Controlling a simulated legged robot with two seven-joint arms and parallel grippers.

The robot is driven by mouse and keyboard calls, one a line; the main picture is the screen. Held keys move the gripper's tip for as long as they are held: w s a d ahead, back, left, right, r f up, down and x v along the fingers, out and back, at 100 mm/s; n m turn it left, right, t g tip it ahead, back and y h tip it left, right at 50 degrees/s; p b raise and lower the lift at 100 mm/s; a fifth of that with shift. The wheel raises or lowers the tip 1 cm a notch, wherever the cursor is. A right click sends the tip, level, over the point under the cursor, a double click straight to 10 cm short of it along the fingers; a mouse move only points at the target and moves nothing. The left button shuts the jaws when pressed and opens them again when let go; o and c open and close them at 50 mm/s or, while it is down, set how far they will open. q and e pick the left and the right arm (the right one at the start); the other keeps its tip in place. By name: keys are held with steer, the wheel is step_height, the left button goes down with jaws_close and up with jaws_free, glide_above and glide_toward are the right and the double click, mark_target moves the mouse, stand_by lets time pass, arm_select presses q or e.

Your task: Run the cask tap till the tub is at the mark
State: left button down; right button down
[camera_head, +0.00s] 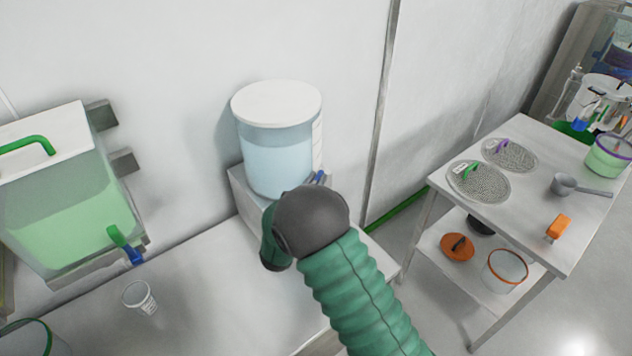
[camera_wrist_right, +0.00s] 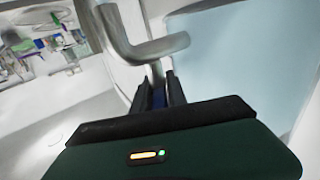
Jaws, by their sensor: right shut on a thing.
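The cask (camera_head: 275,150) is a clear round vessel of pale blue liquid with a white lid and a scale strip on its right side. It stands on a grey block at the wall. My right gripper, at the cask's front, has its fingers hidden behind my wrist in the head view. In the right wrist view, its fingers (camera_wrist_right: 160,92) are shut on a blue piece at a curved grey metal tap (camera_wrist_right: 150,46). The cask wall (camera_wrist_right: 240,50) fills the right of that view. I cannot make out a tub under this tap. My left gripper is not in view.
A square tank (camera_head: 65,210) of green liquid has its own tap (camera_head: 125,245), with a small marked cup (camera_head: 139,297) in front. A green-rimmed vessel (camera_head: 30,340) is at bottom left. A side table (camera_head: 530,215) at right holds mesh lids and a scoop.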

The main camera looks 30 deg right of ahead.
steer(key=shift+w+r, duration=0.1)
steer(key=shift+r, duration=0.15)
steer(key=c, duration=1.6)
jaws_free()
steer(key=shift+o, duration=1.2)
steer(key=shift+f, duration=0.1)
steer(key=shift+f, duration=0.15)
